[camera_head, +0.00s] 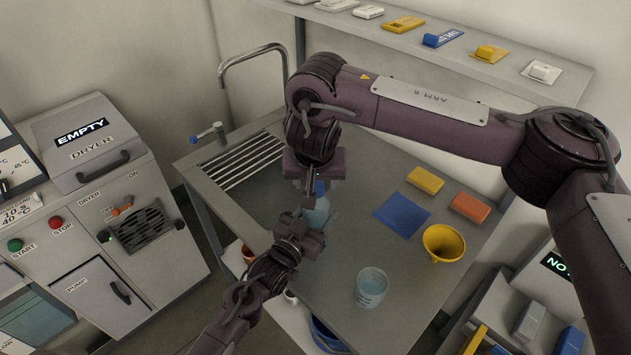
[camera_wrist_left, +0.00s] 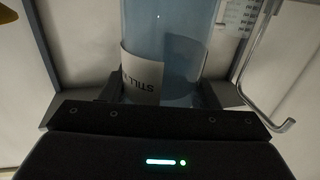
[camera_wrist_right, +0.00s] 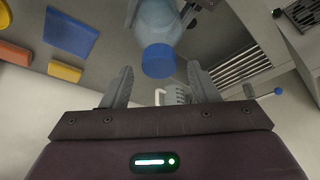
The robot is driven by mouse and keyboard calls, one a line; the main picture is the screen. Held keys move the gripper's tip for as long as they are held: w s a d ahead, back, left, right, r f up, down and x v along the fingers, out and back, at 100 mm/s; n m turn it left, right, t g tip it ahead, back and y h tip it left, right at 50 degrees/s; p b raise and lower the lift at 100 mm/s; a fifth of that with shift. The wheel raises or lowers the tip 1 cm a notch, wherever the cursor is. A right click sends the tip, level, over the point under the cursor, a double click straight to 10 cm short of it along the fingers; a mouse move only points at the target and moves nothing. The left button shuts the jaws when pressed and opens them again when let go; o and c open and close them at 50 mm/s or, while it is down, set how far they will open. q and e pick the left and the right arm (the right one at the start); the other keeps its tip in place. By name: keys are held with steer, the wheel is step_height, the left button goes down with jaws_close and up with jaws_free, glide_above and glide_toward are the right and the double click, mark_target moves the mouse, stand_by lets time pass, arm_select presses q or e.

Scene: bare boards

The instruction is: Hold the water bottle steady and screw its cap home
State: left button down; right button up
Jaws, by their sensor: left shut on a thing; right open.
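The water bottle (camera_head: 316,214) is clear pale blue and stands upright over the bench. My left gripper (camera_head: 304,224) is shut on its body. In the left wrist view the bottle (camera_wrist_left: 180,30) is between the fingers, with a white label reading "STILL". The blue cap (camera_wrist_right: 158,60) sits on top of the bottle; I cannot tell how far it is screwed on. My right gripper (camera_wrist_right: 160,84) is open and empty, pointing down above the cap. The cap lies roughly midway between its fingers, beyond the tips and apparently untouched. In the head view the right gripper (camera_head: 315,182) partly hides the cap.
On the grey bench are a blue mat (camera_head: 402,214), a yellow block (camera_head: 425,180), an orange block (camera_head: 470,207), a yellow funnel (camera_head: 444,243) and a beaker (camera_head: 371,287). A tap (camera_head: 252,58) and drain slats (camera_head: 240,163) are at the back left. A shelf (camera_head: 455,55) is behind.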

steer(key=shift+r, duration=1.85)
